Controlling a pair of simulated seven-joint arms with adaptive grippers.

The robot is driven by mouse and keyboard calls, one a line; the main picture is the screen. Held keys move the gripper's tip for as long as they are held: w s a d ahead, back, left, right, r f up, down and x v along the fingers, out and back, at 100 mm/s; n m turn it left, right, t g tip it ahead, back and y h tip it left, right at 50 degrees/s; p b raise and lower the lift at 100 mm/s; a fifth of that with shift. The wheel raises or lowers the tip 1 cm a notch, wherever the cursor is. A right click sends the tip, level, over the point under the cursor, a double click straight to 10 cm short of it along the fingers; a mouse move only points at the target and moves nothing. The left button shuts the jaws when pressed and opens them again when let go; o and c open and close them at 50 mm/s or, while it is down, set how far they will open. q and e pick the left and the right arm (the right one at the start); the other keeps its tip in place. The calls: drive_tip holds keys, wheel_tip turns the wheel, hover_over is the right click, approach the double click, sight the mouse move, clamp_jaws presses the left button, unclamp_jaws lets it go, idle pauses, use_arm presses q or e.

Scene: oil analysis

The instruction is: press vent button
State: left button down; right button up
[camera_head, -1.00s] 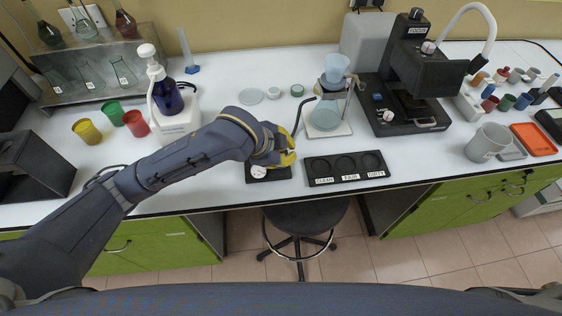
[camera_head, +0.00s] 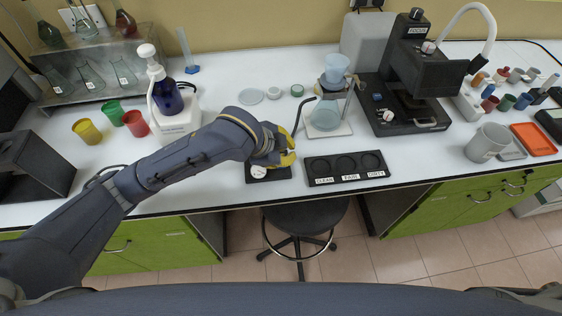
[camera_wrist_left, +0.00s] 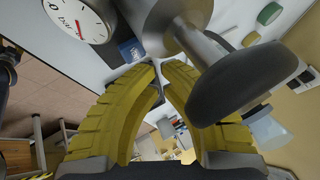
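My left gripper (camera_head: 290,160) has yellow fingers and hangs over a dark device base (camera_head: 268,178) near the bench's front edge. In the left wrist view its fingertips (camera_wrist_left: 162,65) come together with nothing seen between them. A white pressure gauge (camera_wrist_left: 78,20) marked "bar" with a red needle lies beyond them to the upper left. A small blue patch (camera_wrist_left: 131,50) is just ahead of the tips; I cannot tell whether it is the vent button. A metal cylinder (camera_wrist_left: 180,20) and a dark rounded part (camera_wrist_left: 240,82) are close by on the right. My right gripper is not in view.
A black tray (camera_head: 345,182) with three labelled wells lies right of the gripper. A flask stand (camera_head: 326,118) and a microscope (camera_head: 408,80) stand behind. Coloured cups (camera_head: 88,131) and a pump bottle (camera_head: 167,95) are on the left. A stool (camera_head: 305,215) is below the bench.

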use_arm(q)
drive_tip(key=shift+f, duration=0.95)
idle(1.5)
drive_tip(key=shift+r, duration=0.95)
drive_tip(key=shift+r, duration=2.5)
